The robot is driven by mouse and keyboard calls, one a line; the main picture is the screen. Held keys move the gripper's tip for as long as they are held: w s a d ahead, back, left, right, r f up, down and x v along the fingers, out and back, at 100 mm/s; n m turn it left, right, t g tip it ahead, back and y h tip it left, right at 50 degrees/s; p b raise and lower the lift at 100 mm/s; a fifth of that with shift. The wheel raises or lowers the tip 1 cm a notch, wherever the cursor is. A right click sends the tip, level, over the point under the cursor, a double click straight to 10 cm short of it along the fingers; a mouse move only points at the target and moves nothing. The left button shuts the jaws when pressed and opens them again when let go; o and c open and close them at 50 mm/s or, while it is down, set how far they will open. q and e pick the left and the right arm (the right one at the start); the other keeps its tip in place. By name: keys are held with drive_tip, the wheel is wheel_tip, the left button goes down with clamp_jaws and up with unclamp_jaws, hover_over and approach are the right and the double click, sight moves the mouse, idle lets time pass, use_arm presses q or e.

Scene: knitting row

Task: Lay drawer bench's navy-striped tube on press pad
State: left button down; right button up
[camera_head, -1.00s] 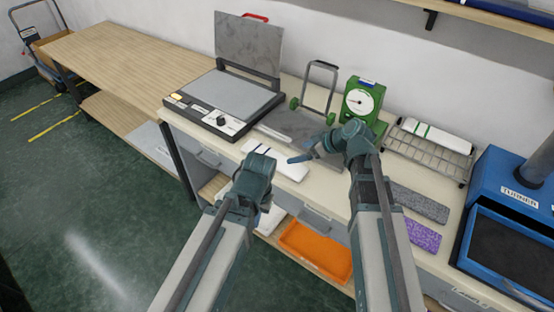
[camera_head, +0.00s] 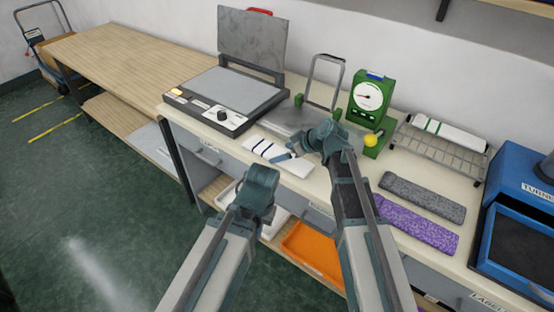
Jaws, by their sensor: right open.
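The navy-striped tube (camera_head: 262,147), white and flat with dark blue stripes, lies near the front edge of the drawer bench (camera_head: 285,187). The press pad (camera_head: 238,91) is the grey flat bed of the open press behind it to the left. My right gripper (camera_head: 285,157) is open, its fingers at the middle of the tube and hiding part of it; I cannot tell if they touch. My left gripper (camera_head: 260,178) is in front of the bench, below the tube; its fingers are hidden behind its wrist.
The press lid (camera_head: 252,42) stands upright. A green dial gauge (camera_head: 369,97) and a metal-handled frame (camera_head: 325,82) stand behind my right arm. A wire rack (camera_head: 437,151) holds a green-striped white tube (camera_head: 448,132). Grey (camera_head: 423,196) and purple (camera_head: 415,222) pieces lie at right.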

drive_tip(key=shift+x, duration=0.8)
use_arm(q)
drive_tip(key=shift+f, duration=0.5)
use_arm(e)
drive_tip(key=shift+s, duration=0.1)
drive_tip(key=shift+c, duration=0.2)
drive_tip(key=c, duration=1)
drive_tip(key=shift+r, duration=0.1)
